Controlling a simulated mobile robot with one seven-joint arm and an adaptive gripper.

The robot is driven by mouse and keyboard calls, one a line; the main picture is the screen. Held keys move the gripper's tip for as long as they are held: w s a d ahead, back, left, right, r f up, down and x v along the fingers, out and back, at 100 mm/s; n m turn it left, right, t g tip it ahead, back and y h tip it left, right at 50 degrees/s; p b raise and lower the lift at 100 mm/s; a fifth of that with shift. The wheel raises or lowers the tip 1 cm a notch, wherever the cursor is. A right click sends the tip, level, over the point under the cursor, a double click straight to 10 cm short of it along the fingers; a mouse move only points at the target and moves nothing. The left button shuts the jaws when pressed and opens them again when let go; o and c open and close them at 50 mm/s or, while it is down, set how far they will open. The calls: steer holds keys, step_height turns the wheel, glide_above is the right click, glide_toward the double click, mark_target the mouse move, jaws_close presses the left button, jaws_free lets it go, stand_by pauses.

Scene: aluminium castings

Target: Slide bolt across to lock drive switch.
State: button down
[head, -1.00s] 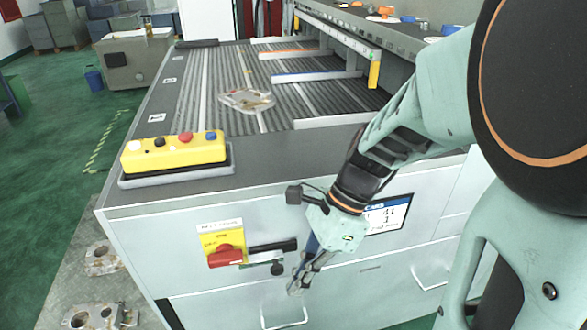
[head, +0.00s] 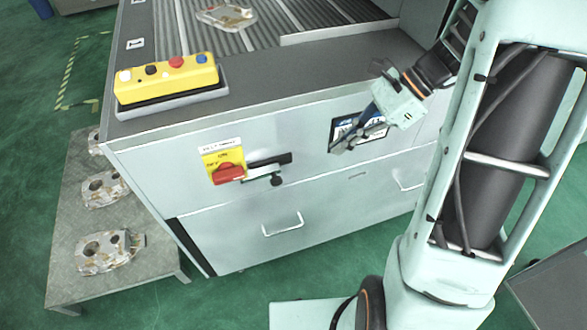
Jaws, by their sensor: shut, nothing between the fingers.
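The drive switch (head: 227,173) is a red rotary handle on a yellow plate, on the front of the grey cabinet. The bolt (head: 268,161) is a dark horizontal bar just right of the switch, with a round dark knob (head: 276,181) below it. The bar's left end is close to the red handle; whether it engages the switch cannot be told. My gripper (head: 340,145) is shut and empty, in front of the blue-and-white label, to the right of the bolt and apart from it.
A yellow button box (head: 167,80) sits on the cabinet's top left corner. A drawer handle (head: 283,226) sticks out below the bolt. A low table (head: 67,210) with castings (head: 104,252) stands at left. The cabinet front between bolt and gripper is clear.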

mark_target(275, 179)
stand_by(0.4)
steer(key=a+r+x, duration=0.1)
steer(key=a+x, duration=0.1)
steer(key=x, duration=1.1)
steer(key=shift+r+b, duration=0.35)
steer(key=shift+b, duration=0.05)
steer(key=shift+s, duration=0.1)
steer(key=a, duration=0.2)
steer(key=s+a, duration=0.1)
steer(key=a, duration=0.1)
steer(key=shift+s+a, duration=0.15)
steer(key=shift+a, duration=0.1)
steer(key=shift+d, duration=0.15)
